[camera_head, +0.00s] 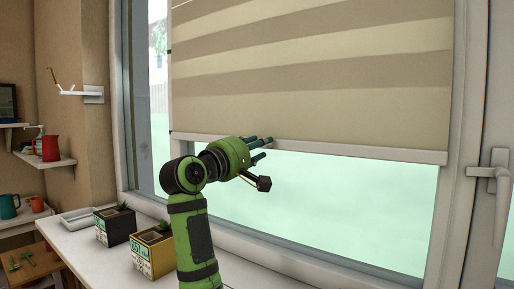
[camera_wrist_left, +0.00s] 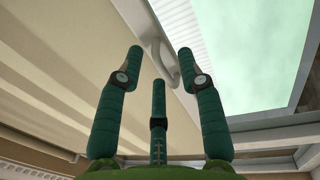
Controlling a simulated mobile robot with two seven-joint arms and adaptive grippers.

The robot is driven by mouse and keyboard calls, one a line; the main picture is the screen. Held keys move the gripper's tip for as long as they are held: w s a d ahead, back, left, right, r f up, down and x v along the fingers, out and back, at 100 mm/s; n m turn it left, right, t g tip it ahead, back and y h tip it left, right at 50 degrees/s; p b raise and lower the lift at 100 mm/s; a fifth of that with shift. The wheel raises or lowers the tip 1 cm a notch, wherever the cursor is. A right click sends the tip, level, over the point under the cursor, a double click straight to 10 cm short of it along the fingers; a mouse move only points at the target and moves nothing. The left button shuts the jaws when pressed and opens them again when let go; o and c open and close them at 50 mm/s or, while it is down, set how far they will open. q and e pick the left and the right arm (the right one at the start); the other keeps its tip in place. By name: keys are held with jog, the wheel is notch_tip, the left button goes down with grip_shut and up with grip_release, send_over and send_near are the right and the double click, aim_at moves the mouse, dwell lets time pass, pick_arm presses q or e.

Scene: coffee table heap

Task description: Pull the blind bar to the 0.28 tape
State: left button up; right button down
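The beige striped blind (camera_head: 310,70) hangs over the window, with a pale bar (camera_head: 370,151) along its lower edge. My left gripper (camera_head: 266,160) is at the bar, left of its middle, with its green fingers spread. In the left wrist view the fingers (camera_wrist_left: 158,70) stand apart, and the bar with a pale curved handle (camera_wrist_left: 168,62) shows beyond and between them. I cannot tell whether the fingers touch it. Small dark marks show at the blind's left edge; no tape number is readable. My right gripper is not in view.
A black planter (camera_head: 115,226) and a yellow planter (camera_head: 153,252) stand on the white sill below my left arm. A window handle (camera_head: 492,178) is at the right. A red jug (camera_head: 48,147) stands on a left shelf. The glass below the bar is clear.

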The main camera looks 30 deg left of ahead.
pick_arm(q)
notch_tip(320, 180, up, 10)
dwell(0.5)
jog(key=b, duration=0.5)
send_near(268, 102)
jog(key=shift+s+a+f, duration=0.1)
jog(key=shift+s, duration=1.2)
